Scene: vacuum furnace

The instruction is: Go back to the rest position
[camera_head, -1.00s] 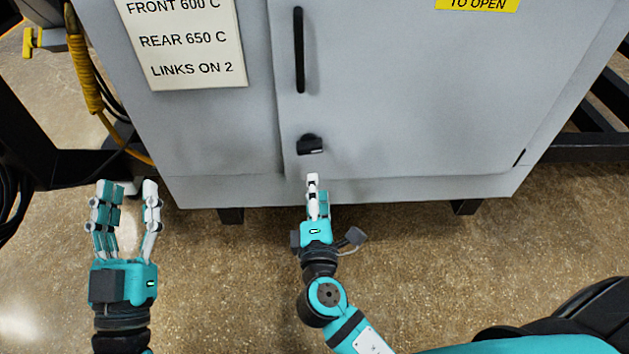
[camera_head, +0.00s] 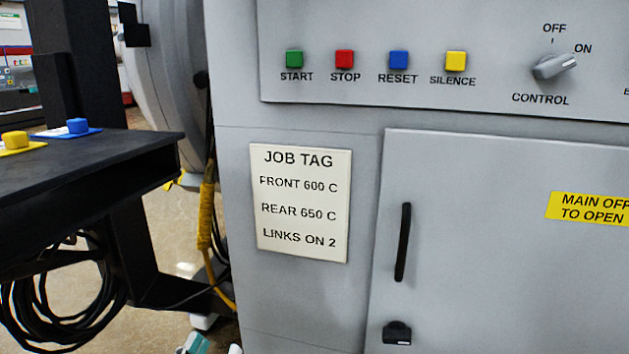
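Only the fingertips of my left gripper (camera_head: 215,347) show, at the bottom edge, one teal and one white, with a gap between them. It is open and nothing shows between the tips. The rest of that gripper is below the picture. My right gripper is out of view. The grey furnace cabinet (camera_head: 310,300) fills the middle and right. Its door (camera_head: 500,270) looks closed, with a black vertical handle (camera_head: 403,242) and a black latch (camera_head: 397,333) below it.
The control panel has start, stop, reset and silence buttons and a control knob (camera_head: 554,66) pointing toward ON. A job tag (camera_head: 300,204) is on the cabinet. At left stands a black table (camera_head: 90,165) with yellow and blue pieces on it. Black cables (camera_head: 60,310) hang below.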

